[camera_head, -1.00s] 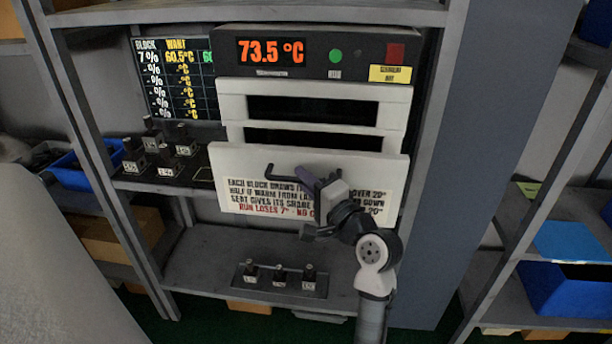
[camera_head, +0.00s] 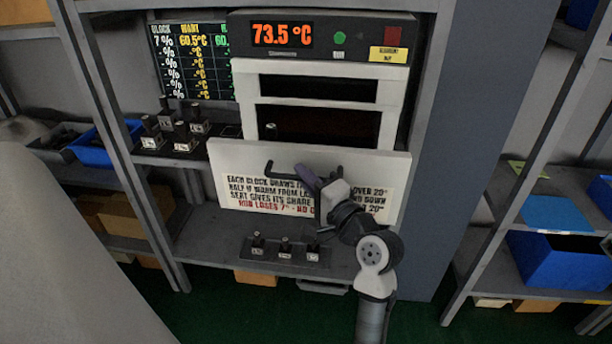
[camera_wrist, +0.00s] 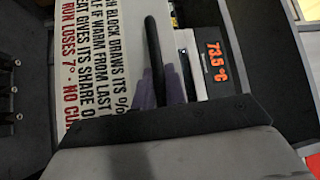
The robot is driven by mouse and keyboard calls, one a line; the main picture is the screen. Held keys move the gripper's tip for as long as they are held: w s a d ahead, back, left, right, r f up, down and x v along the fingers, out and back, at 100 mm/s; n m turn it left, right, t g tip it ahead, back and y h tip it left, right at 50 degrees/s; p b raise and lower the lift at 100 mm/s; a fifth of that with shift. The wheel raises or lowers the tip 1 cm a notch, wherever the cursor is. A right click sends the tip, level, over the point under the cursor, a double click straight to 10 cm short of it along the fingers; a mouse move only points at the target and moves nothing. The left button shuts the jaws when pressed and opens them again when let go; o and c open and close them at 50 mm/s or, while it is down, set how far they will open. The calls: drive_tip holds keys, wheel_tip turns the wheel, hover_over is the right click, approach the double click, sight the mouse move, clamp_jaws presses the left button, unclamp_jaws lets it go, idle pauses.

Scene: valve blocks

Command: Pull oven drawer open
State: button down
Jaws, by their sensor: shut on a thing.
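The oven (camera_head: 320,40) stands on a grey shelf, with a dark top panel that reads 73.5 °C. Its white drawer front (camera_head: 232,160) stands forward of the oven's white frame, and a dark opening shows above it. Printed text covers the drawer's lower half. The dark bar handle (camera_head: 284,176) sits across the drawer front. My gripper (camera_head: 308,180) is shut on the handle. In the wrist view the purple fingers (camera_wrist: 160,90) sit on both sides of the handle (camera_wrist: 154,50). My wrist hides the right part of the text.
Several valve blocks (camera_head: 175,130) stand on the shelf left of the oven, and several more (camera_head: 285,250) stand on the shelf below. A blue bin (camera_head: 95,148) is at left, another (camera_head: 560,265) at right. A grey panel (camera_head: 480,150) rises right of the oven.

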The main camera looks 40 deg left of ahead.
drive_tip(key=c, duration=1.5)
unclamp_jaws()
drive_tip(key=shift+o, duration=0.2)
drive_tip(key=b+v, duration=0.3)
drive_tip(key=v, duration=1.1)
drive_tip(key=shift+b, duration=0.3)
